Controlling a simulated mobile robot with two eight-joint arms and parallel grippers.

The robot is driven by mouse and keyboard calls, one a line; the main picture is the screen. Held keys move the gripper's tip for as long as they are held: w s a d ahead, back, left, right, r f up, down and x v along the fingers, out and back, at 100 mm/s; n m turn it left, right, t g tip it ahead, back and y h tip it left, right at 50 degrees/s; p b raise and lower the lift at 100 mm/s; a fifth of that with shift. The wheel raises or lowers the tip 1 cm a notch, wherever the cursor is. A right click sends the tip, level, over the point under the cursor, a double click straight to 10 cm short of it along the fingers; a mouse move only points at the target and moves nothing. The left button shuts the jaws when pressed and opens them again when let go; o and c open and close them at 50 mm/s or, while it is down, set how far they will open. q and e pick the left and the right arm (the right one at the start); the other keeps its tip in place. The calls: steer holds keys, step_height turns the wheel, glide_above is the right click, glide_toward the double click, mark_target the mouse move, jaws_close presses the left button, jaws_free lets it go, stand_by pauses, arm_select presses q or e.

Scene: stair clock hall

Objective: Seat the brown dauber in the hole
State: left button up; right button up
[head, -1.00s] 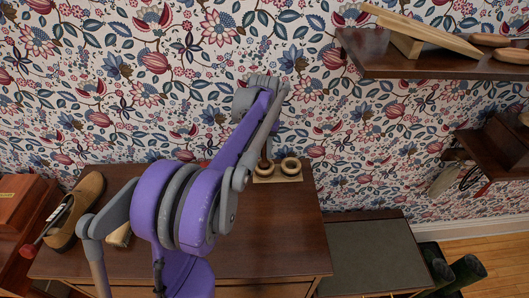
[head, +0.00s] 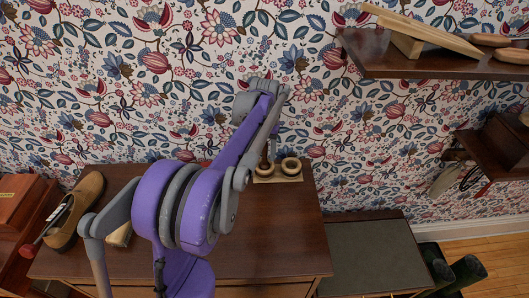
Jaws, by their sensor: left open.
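A pale block (head: 278,179) with two round wooden rings stands at the back of the brown dresser top, against the wall. The right ring (head: 291,166) is empty, with a dark hole. A slim brown upright piece (head: 271,152), likely the brown dauber, shows at the left ring (head: 265,170). My arm partly covers it, so I cannot tell how deep it sits. My left gripper (head: 273,136) is open, just above this piece and mostly hidden behind my purple and grey arm. My right gripper is not in view.
A brown shoe (head: 88,196) and a pale block-like item (head: 120,236) lie on the dresser (head: 275,235) at left. A wall shelf (head: 430,66) juts out at upper right. A lower grey-topped bench (head: 370,255) stands right of the dresser. The dresser's right front is clear.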

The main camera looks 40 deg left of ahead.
arm_select(q)
step_height(320, 180, up, 12)
steer(key=shift+r, duration=0.1)
steer(key=s+d+f+m+t, duration=0.1)
steer(key=s+d+f, duration=0.1)
steer(key=s+d, duration=0.35)
steer(key=s+d+f+m+t, duration=0.1)
steer(key=s+d+f+t, duration=0.15)
steer(key=d, duration=0.55)
steer(key=s+d+f, duration=0.2)
steer(key=s+f, duration=0.1)
steer(key=s, duration=0.1)
steer(key=s+d+f+m+t, duration=0.1)
steer(key=s+d+f, duration=0.2)
steer(key=f, duration=0.1)
steer(key=s+d+f+m+t, duration=0.1)
steer(key=s+d+f, duration=0.1)
steer(key=s+f, duration=0.2)
steer(key=shift+s+d, duration=0.25)
steer(key=shift+s, duration=0.05)
steer(key=shift+r, duration=0.1)
